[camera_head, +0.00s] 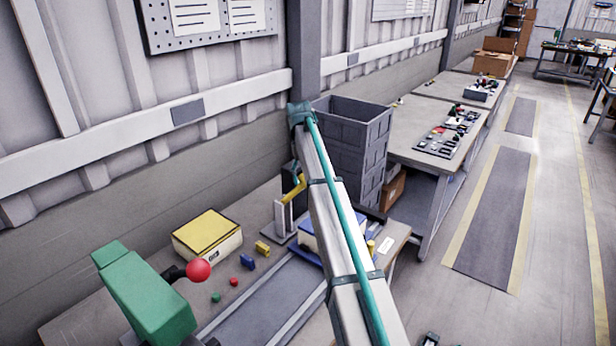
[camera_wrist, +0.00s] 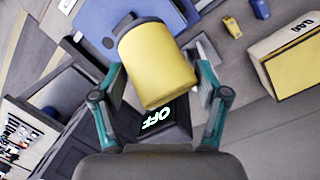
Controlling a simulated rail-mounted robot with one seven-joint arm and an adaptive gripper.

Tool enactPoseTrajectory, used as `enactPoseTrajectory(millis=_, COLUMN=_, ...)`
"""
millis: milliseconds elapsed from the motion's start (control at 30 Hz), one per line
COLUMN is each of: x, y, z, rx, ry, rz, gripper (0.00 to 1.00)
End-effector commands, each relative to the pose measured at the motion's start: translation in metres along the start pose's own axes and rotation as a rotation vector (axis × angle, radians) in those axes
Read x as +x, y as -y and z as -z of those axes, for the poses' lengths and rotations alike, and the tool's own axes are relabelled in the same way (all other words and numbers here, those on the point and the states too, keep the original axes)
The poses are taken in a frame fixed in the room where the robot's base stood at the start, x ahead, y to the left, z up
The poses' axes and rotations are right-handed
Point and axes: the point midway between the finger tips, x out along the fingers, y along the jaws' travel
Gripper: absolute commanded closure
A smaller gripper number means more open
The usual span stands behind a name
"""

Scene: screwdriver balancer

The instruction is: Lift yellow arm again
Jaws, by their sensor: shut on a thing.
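The yellow arm (camera_head: 292,192) stands on a small pale and dark stand on the near workbench, tilted upward in the head view. In the wrist view the yellow arm (camera_wrist: 156,65) fills the space between my fingers, with its rounded end toward the camera. My gripper (camera_wrist: 156,48) is shut on it, one finger on each side. A dark panel with a lit "OFF" display (camera_wrist: 157,120) shows just below the yellow arm. In the head view my gripper is mostly hidden behind my own arm.
A yellow-lidded box (camera_head: 207,233) stands left of the stand, with small blue and yellow blocks (camera_head: 262,247) nearby. A green housing with a red knob (camera_head: 198,271) is at lower left. A grey crate stack (camera_head: 372,140) stands close behind. The walkway at right is clear.

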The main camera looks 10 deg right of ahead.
Motion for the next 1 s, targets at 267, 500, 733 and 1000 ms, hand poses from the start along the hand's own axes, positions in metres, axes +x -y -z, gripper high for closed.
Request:
enactPoseTrajectory(millis=267, x=0.003, y=0.005, z=0.000, rx=-0.004, ry=0.003, rz=0.009, gripper=0.18)
enactPoseTrajectory(millis=500, x=0.002, y=0.004, z=-0.001, rx=-0.003, ry=0.003, rz=0.008, gripper=0.18)
enactPoseTrajectory(millis=733, x=-0.002, y=0.003, z=0.000, rx=-0.002, ry=0.002, rz=0.007, gripper=0.18)
enactPoseTrajectory(millis=1000, x=-0.033, y=0.003, z=0.001, rx=-0.002, ry=0.000, rz=0.006, gripper=0.18)
